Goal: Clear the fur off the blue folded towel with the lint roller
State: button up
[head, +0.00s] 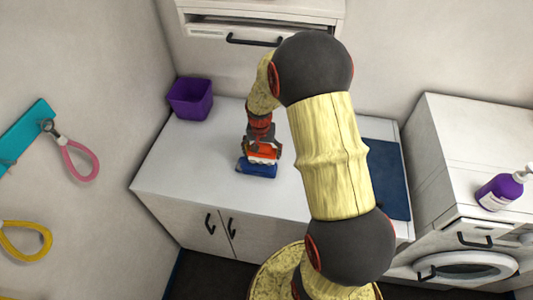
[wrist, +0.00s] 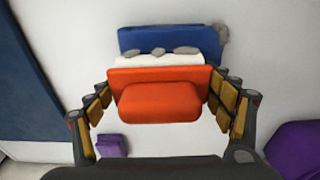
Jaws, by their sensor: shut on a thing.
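The blue folded towel (head: 258,170) lies on the white counter; in the wrist view it is a blue strip (wrist: 170,38) beyond the roller. Several grey fur clumps (wrist: 187,50) show along its roller-side edge and at its right end. My gripper (head: 261,146) is shut on the lint roller's orange body (head: 262,155), with a finger on each side of it in the wrist view (wrist: 160,97). The roller's white head (wrist: 158,60) overlaps the towel's edge in view; I cannot tell whether it touches. The roller hides part of the towel.
A purple bin (head: 190,98) stands at the counter's back left. A dark blue mat (head: 388,180) lies at the right, partly behind my arm. A small purple block-like thing (wrist: 112,144) shows in the wrist view. A purple pump bottle (head: 500,188) stands on the right-hand unit.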

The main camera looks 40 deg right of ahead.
aim_at(273, 159)
jog(key=shift+w+a+r+b, duration=0.1)
jog(key=shift+w+a+b, duration=0.15)
jog(key=shift+w+a, duration=1.4)
jog(key=shift+w+a+b, duration=0.25)
jog(key=shift+w+a, duration=1.1)
jog(key=shift+w, duration=0.45)
jog(key=shift+s+a, duration=0.5)
jog(key=shift+s, duration=0.05)
jog(key=shift+s+d+f, duration=0.1)
jog(key=shift+s+d, duration=1.25)
jog(key=shift+s, duration=0.25)
jog(key=shift+s+d+f, duration=0.1)
jog(key=shift+s+d, duration=1.25)
jog(key=shift+s, duration=0.25)
jog(key=shift+s+d+r+p, duration=0.2)
jog(key=shift+s+d+p, duration=0.2)
jog(key=shift+s+d, duration=1.4)
jog(key=shift+s, duration=0.15)
jog(key=shift+s+a, duration=0.4)
jog(key=shift+a, duration=0.15)
jog(key=shift+w+a+f+b, duration=0.2)
jog(key=shift+w+a+b, duration=0.15)
jog(key=shift+w+a, duration=0.75)
jog(key=shift+w+a+r, duration=0.1)
jog(key=shift+w+a, duration=0.55)
jog(key=shift+w, duration=0.15)
jog(key=shift+w+a+r, duration=0.1)
jog(key=shift+w+a, duration=0.5)
jog(key=shift+w, duration=0.2)
